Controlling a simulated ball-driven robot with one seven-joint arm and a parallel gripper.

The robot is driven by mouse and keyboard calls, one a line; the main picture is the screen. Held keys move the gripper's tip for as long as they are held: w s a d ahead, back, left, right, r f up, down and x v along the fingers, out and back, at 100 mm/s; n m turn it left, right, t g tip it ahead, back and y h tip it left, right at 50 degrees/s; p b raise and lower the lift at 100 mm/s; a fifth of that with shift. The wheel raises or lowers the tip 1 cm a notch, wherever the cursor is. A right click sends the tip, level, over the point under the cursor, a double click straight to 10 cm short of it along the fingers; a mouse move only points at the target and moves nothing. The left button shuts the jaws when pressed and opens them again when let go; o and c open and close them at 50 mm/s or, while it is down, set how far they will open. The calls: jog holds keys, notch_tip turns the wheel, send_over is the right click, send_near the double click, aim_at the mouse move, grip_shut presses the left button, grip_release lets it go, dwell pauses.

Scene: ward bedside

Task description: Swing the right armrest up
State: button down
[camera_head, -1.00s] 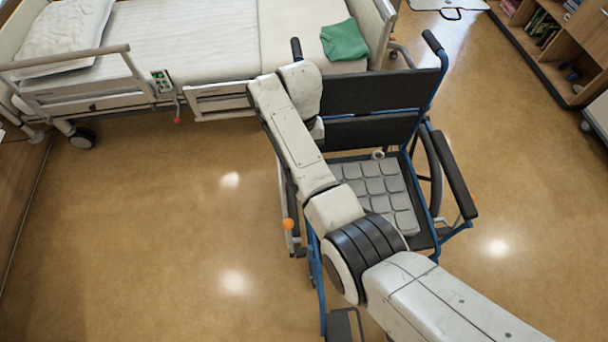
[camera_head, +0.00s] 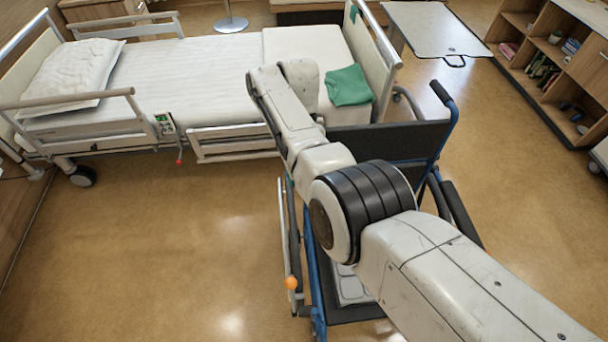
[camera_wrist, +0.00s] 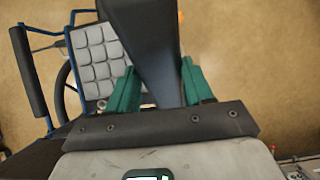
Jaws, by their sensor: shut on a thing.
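The wheelchair (camera_head: 385,140) faces me in the head view, its seat mostly behind my arm. In the wrist view my gripper (camera_wrist: 158,88) has its green fingers on both sides of a dark armrest pad (camera_wrist: 143,38), shut on it. I take this as the right armrest, on the picture-left side of the chair in the head view. My arm hides the grip there. The pad runs up the wrist view and out at its top edge; its angle is hard to tell. The other armrest (camera_wrist: 28,70) is at the left of the wrist view, beside the grey padded seat (camera_wrist: 97,55).
An orange knob (camera_head: 291,283) sits low on the chair's left side in the head view. The bed (camera_head: 200,75) with a green cloth (camera_head: 347,85) stands behind the chair. A shelf unit (camera_head: 550,65) is at the right. The floor at left is clear.

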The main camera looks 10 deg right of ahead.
jog(key=shift+w+r, duration=0.1)
jog(key=shift+w, duration=0.25)
dwell(0.3)
jog(key=shift+c, duration=2.2)
grip_release()
